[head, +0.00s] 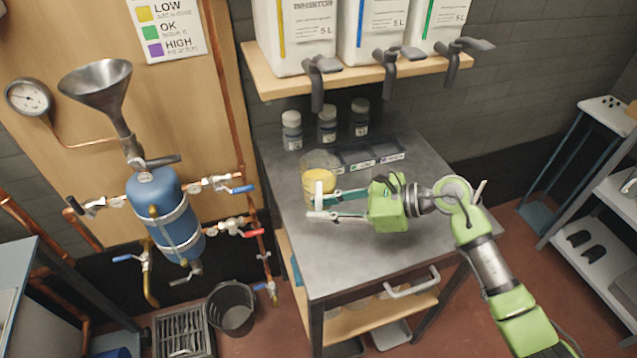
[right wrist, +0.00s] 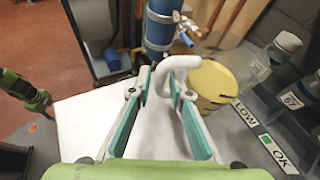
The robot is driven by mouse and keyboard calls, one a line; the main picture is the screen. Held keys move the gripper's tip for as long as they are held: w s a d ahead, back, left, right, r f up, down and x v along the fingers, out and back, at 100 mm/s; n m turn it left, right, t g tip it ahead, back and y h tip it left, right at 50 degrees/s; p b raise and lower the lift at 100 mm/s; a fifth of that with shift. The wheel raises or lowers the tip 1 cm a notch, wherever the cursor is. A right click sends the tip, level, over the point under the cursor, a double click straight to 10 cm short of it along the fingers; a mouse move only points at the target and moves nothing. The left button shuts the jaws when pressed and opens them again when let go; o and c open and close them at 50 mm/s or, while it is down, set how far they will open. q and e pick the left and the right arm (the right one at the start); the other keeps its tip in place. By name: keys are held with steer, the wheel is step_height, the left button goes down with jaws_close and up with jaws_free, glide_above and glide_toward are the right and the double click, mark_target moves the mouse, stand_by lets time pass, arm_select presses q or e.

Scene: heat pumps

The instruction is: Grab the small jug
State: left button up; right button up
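The small jug (head: 318,183) is yellow with a pale handle and stands on the grey bench top, near its left edge. It also shows in the right wrist view (right wrist: 214,84), right of the fingertips, with its white handle curving toward me. My right gripper (head: 316,206) is at the jug's near side, reaching in from the right. In the right wrist view its two fingers (right wrist: 157,82) are apart, with the handle at and between the tips. I cannot tell whether either finger touches the handle. My left gripper is not seen in the head view.
Several small grey-capped bottles (head: 327,124) stand behind the jug. A dark labelled tray (head: 373,155) lies to its right. A shelf (head: 270,84) with large white containers and taps overhangs the bench's back. The blue tank (head: 160,213) is left. The bench's front is clear.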

steer(key=shift+w+a+f, duration=0.1)
steer(key=shift+a+f, duration=0.05)
steer(key=shift+a, duration=0.35)
steer(key=shift+f, duration=0.15)
jaws_close()
steer(key=shift+w+r, duration=0.1)
steer(key=shift+r, duration=0.2)
steer(key=shift+r+b, duration=0.6)
steer(key=shift+r, duration=0.45)
steer(key=s+a+r+b, duration=0.2)
steer(key=s+a+r, duration=0.2)
steer(key=s+r, duration=0.6)
steer(key=shift+s+r, duration=0.25)
steer(key=shift+s, duration=1.4)
